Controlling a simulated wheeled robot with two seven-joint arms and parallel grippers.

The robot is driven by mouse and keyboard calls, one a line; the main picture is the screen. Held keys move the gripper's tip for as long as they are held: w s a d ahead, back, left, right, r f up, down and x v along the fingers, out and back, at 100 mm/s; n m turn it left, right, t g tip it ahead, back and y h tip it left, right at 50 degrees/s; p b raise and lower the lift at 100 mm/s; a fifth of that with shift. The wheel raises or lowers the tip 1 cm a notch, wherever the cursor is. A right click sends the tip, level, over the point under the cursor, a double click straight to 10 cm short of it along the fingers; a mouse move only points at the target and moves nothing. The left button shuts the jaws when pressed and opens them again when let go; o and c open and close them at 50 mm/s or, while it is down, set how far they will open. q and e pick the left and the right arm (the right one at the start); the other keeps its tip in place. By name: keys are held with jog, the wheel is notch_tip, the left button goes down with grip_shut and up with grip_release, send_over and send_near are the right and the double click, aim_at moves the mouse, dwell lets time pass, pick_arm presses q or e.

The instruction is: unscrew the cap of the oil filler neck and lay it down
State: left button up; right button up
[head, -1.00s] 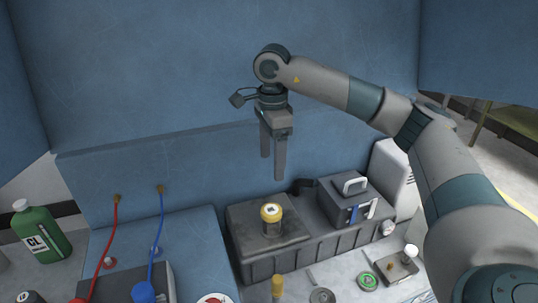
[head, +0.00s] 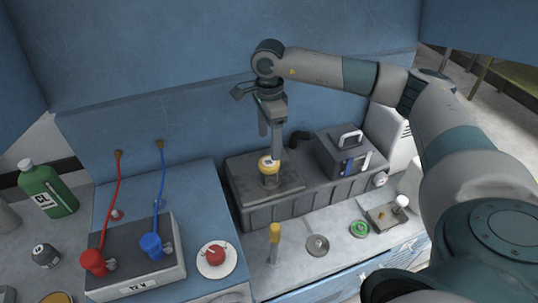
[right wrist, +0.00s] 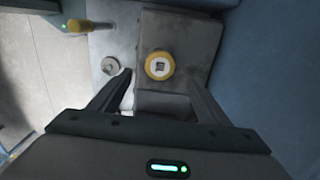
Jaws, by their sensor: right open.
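The oil filler neck (head: 269,181) stands upright on a dark grey block. Its yellow cap (head: 268,164), with a pale label on top, sits on the neck. The cap also shows in the right wrist view (right wrist: 160,65), ahead of and between my finger lines. My right gripper (head: 270,145) points down over the cap, open and empty. One finger overlaps the cap in the head view; I cannot tell whether it touches, but the wrist view shows the cap clear of both fingers. My left gripper is not in view.
A dark box with a handle (head: 350,150) stands right of the neck. A battery-like unit (head: 135,262) with red and blue leads is left.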

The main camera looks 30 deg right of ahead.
aim_at(269, 162)
notch_tip(269, 162, down, 8)
jog(key=p, duration=0.2)
jog(key=shift+f+p, duration=0.15)
jog(key=shift+p, duration=0.2)
jog(key=shift+c, duration=0.7)
jog(key=c, duration=1)
jog(key=n+b, duration=0.2)
jog(key=shift+f+n+b, duration=0.15)
jog(key=shift+n+b, duration=0.15)
jog(key=shift+b, duration=0.05)
jog(key=shift+n+b, duration=0.65)
jog(key=shift+n, duration=0.35)
jog(key=shift+r, duration=0.2)
jog(key=shift+n, duration=0.3)
